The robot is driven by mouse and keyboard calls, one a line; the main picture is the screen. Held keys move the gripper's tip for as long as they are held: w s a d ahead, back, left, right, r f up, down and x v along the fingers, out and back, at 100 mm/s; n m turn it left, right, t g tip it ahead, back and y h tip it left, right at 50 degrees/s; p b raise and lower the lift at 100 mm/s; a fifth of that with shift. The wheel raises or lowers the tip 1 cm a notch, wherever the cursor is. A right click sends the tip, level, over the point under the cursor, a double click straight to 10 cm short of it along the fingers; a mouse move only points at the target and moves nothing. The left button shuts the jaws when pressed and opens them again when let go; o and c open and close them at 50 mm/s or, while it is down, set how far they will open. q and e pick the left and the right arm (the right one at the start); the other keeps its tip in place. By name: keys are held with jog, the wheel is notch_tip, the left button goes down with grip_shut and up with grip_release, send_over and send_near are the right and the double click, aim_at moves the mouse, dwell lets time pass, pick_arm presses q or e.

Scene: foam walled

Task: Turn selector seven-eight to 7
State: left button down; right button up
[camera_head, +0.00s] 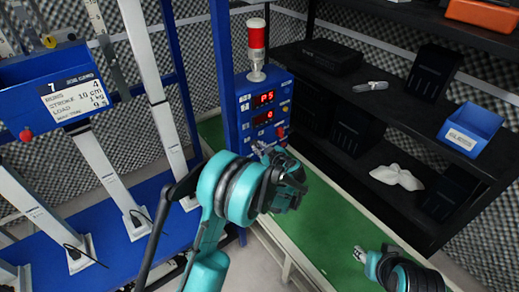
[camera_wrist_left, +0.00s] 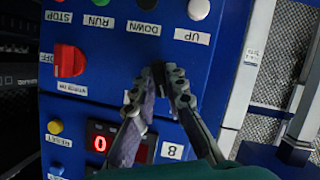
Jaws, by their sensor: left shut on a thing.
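The blue control panel (camera_head: 263,108) faces me, with two red displays; it fills most of the left wrist view (camera_wrist_left: 105,85), upside down. My left gripper (camera_head: 262,150) is at the panel's lower part. In the left wrist view its two fingers (camera_wrist_left: 160,84) are closed together on a small dark part, which I take to be selector seven-eight; the fingers hide most of it. The 7 label and the selector's pointing direction are hidden. My right gripper (camera_head: 360,254) is low at the right, above the green surface, away from the panel.
A red selector (camera_wrist_left: 68,61), a yellow button (camera_wrist_left: 55,127) and a red display reading 0 (camera_wrist_left: 100,143) sit near the fingers. A red beacon (camera_head: 256,36) stands on top. Black shelves (camera_head: 400,130) with a blue bin (camera_head: 470,130) are at the right.

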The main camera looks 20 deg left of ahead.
pick_arm(q)
jog(key=shift+n+t, duration=0.3)
jog(key=shift+n, duration=0.1)
dwell(0.4)
jog(key=c, duration=1.6)
grip_release()
jog(key=shift+o, duration=0.2)
jog(key=v, duration=1.2)
jog(key=shift+a, duration=0.15)
jog(key=shift+s, duration=0.1)
